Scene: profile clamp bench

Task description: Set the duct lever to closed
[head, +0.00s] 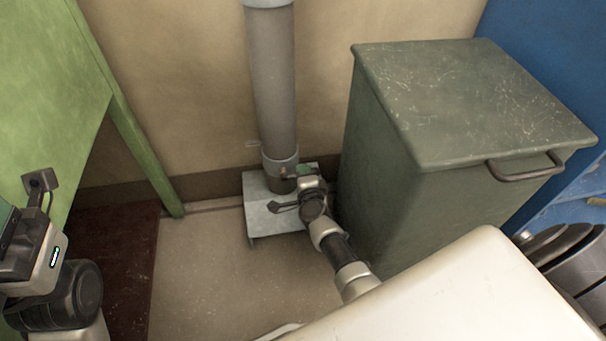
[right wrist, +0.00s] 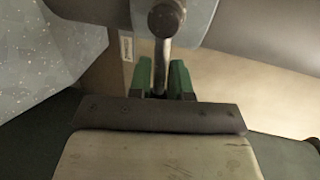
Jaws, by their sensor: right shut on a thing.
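The grey duct (head: 272,85) runs down the wall to a collar just above a pale metal stand. The duct lever shows in the right wrist view as a metal rod (right wrist: 160,62) with a dark, rounded end piece at the top. My right gripper (right wrist: 160,82) has its green fingers on both sides of the rod and is shut on it. In the head view my right gripper (head: 303,173) is at the duct's foot and hides most of the lever. No lever position marking is readable. My left gripper is at the left edge, its fingers not clear.
The pale metal stand (head: 256,187) is under the duct. A dark green bin (head: 385,165) with a handled lid stands close on the right of my right arm. A green table (head: 55,90) is at left. Floor in front of the stand is clear.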

